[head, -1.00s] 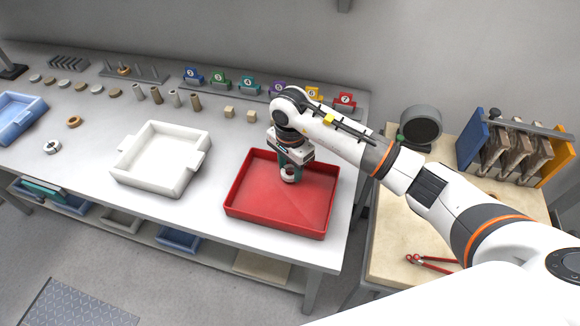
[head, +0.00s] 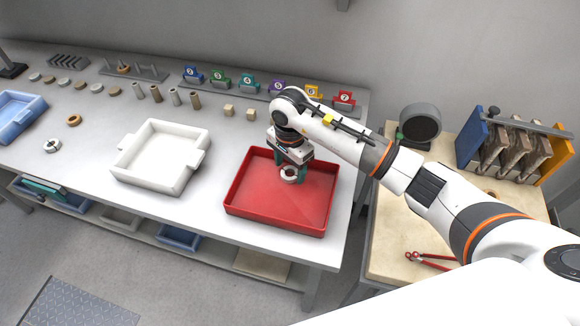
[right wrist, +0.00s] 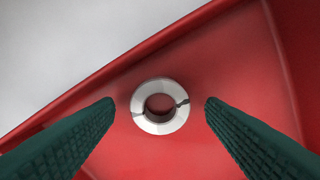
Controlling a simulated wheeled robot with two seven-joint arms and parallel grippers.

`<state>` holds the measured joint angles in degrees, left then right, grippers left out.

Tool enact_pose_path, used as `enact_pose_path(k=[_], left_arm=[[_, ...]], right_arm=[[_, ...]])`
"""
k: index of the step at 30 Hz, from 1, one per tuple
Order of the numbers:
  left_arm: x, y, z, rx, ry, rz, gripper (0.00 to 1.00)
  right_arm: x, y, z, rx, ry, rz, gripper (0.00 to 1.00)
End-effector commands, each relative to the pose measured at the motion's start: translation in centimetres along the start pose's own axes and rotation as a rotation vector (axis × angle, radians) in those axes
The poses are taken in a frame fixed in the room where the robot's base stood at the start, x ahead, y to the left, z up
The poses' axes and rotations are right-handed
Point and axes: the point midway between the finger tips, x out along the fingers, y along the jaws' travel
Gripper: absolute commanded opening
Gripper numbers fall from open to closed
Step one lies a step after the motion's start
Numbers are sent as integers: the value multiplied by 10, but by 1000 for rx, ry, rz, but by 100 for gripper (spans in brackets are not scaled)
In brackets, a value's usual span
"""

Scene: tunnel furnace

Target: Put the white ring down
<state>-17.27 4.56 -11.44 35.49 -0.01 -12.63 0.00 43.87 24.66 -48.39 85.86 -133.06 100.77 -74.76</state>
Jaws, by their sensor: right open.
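The white ring (head: 289,179) is in the red tray (head: 262,208), toward its back. In the right wrist view the ring (right wrist: 142,107) appears to lie flat on the red tray floor (right wrist: 215,75), with dark crack-like marks on its left and right sides. My right gripper (head: 291,170) is just above the tray floor, open. Its two green fingers (right wrist: 159,106) stand on either side of the ring, with a gap on each side. My left gripper is not in view.
A white tray (head: 125,172) stands left of the red tray. Another pale ring (head: 52,146) and a tan ring (head: 73,120) lie further left. Two beige cubes (head: 229,110) and numbered coloured holders (head: 248,85) are behind. A side table (head: 390,235) holds red-handled pliers (head: 430,261).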

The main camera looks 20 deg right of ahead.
Motion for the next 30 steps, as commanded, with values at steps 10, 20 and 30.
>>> enact_pose_path(k=[10,20,30], left_arm=[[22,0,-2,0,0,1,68],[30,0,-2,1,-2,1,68],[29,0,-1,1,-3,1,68]], right_arm=[[-71,1,1,-1,-4,4,65],[-111,0,0,1,-1,1,65],[-113,0,0,1,-1,0,65]])
